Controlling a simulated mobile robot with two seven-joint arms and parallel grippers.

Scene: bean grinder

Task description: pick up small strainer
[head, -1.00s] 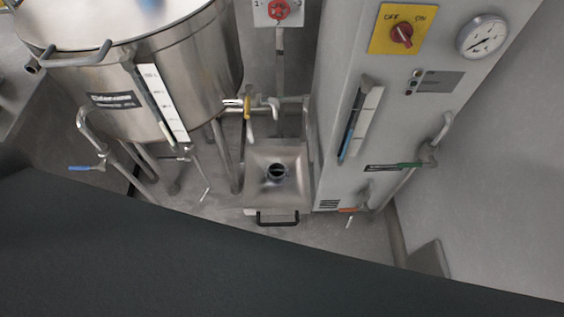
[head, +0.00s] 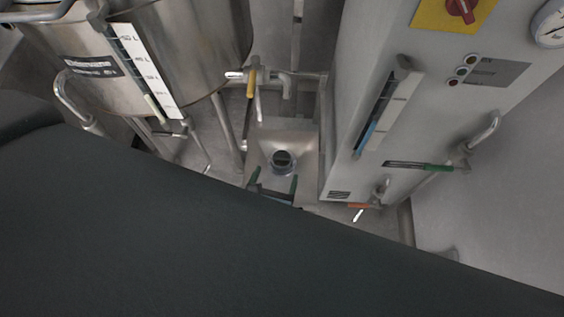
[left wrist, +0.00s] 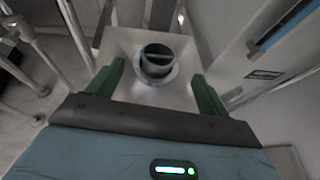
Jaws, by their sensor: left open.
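The small strainer (head: 283,161) is a round, dark-centred metal cup set in the middle of a square steel basin (head: 290,128). In the left wrist view, the strainer (left wrist: 157,62) stands upright with a bar across its opening, and the basin (left wrist: 120,45) slopes around it. My left gripper (head: 274,178) is open and empty, its two green fingers at the basin's near side. In the left wrist view, the gripper's fingers (left wrist: 158,84) are spread to either side of the strainer and slightly nearer, apart from it. My right gripper is not in view.
A large steel tank (head: 190,45) with a level gauge stands left of the basin. A grey control cabinet (head: 360,30) stands close on the right. A large dark shape covers the lower head view.

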